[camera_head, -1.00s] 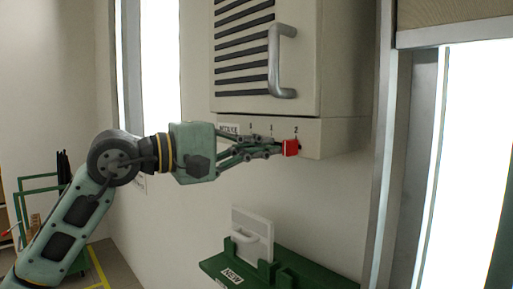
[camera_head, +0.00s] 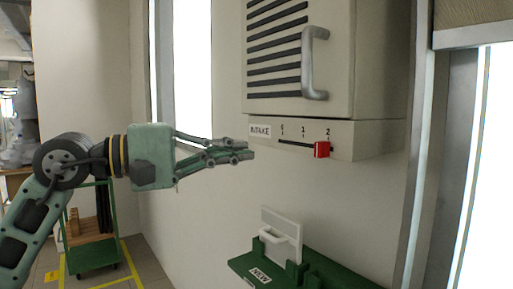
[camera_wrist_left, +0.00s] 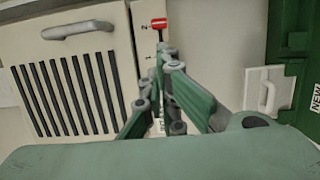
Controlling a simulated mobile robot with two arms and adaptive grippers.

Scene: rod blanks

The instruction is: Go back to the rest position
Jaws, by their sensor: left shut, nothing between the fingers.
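My left gripper (camera_head: 250,153) is shut and empty, pointing right in the head view. It is left of the red slider knob (camera_head: 322,149) and apart from it. The knob sits at the right end of the slot, by the mark 2, under the vented cabinet (camera_head: 330,45) with its label INTAKE (camera_head: 260,131). In the left wrist view my left gripper's fingers (camera_wrist_left: 167,50) are together, and the red knob (camera_wrist_left: 159,23) shows just beyond their tips. My right gripper is in no view.
A green shelf (camera_head: 300,274) marked NEW holds a white handled part (camera_head: 281,233) below the cabinet. A green cart (camera_head: 92,250) stands at the lower left, by yellow floor lines. A metal frame (camera_head: 420,150) stands right of the cabinet. The wall below the gripper is clear.

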